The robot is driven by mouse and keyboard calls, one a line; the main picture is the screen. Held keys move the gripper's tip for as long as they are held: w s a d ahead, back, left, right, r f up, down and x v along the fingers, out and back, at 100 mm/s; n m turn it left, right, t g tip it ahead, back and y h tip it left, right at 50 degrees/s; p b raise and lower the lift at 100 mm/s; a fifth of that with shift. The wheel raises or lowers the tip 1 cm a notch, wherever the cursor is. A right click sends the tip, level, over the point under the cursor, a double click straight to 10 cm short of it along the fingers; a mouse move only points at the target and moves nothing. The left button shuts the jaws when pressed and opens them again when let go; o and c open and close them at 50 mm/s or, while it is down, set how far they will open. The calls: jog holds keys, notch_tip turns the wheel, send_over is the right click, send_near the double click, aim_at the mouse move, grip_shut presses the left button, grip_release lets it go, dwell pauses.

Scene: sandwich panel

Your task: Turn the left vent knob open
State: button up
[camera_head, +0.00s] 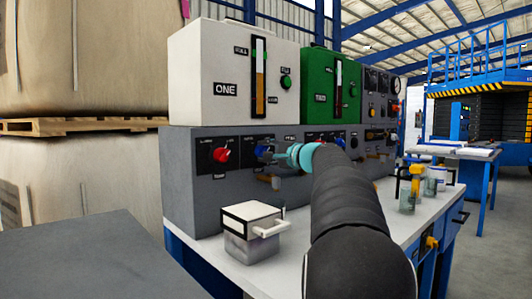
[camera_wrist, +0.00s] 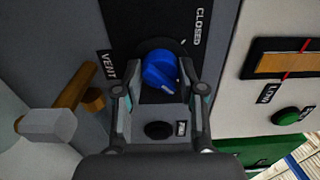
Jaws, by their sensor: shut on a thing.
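The blue vent knob (camera_wrist: 158,68) sits on a black plate, with the labels "VENT" and "CLOSED" beside it. A pale mark shows on its lower edge in the wrist view, away from the "CLOSED" label at the upper right. My gripper (camera_wrist: 159,75) has a finger on each side of the knob and is shut on it. In the head view the knob (camera_head: 263,151) shows at the left part of the grey panel, and my gripper (camera_head: 275,153) reaches it from the right. My arm hides part of the panel there.
A red knob (camera_head: 221,155) is left of the blue one. A brass tap (camera_head: 270,181) sticks out below it and shows close beside my gripper in the wrist view (camera_wrist: 65,103). A white-lidded box (camera_head: 252,222) stands on the bench below. Cups (camera_head: 408,200) stand further right.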

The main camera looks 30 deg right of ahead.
jog(key=o, duration=1.1)
jog(key=shift+o, duration=0.2)
jog(key=s+d, duration=0.1)
jog(key=s, duration=1.1)
jog(key=shift+d, duration=0.3)
jog(key=shift+w, duration=0.1)
